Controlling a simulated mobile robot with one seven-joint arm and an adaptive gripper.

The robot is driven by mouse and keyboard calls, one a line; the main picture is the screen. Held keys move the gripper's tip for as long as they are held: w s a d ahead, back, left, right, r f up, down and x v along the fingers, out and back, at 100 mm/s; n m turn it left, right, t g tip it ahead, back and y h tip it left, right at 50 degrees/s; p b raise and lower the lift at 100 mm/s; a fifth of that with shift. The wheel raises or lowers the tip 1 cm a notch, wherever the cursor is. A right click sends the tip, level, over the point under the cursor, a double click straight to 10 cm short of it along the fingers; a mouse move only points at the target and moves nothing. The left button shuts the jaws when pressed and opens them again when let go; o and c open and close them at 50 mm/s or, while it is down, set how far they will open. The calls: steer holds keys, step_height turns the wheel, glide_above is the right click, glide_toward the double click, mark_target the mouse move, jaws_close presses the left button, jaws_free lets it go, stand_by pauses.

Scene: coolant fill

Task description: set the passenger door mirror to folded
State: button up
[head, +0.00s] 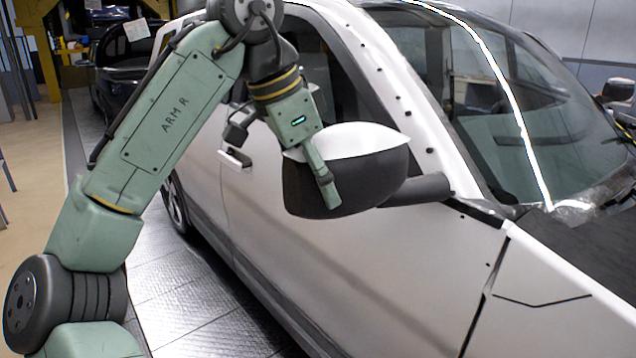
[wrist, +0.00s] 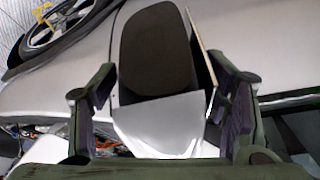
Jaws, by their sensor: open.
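The door mirror (head: 365,175) has a white top cap and a dark housing. It stands out from the silver door (head: 330,270) on a dark stalk (head: 418,190). My gripper (head: 318,175) reaches down over the mirror's outer end; one finger lies across the near side of the housing, and the other is hidden in the head view. In the wrist view, the mirror (wrist: 158,50) sits between the two spread fingers of my gripper (wrist: 163,85), with gaps at both sides. The gripper is open, around the mirror but not closed on it. Contact cannot be told.
The door handle (head: 235,158) is behind my arm. The windscreen (head: 520,120) and dark bonnet (head: 580,240) are to the right. A dark car (head: 115,65) stands at the back left. The floor (head: 195,300) beside the white car is clear.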

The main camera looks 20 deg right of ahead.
steer(key=shift+w+d+f, duration=0.1)
steer(key=shift+d+f, duration=0.15)
steer(key=shift+f, duration=0.3)
jaws_close()
stand_by(0.6)
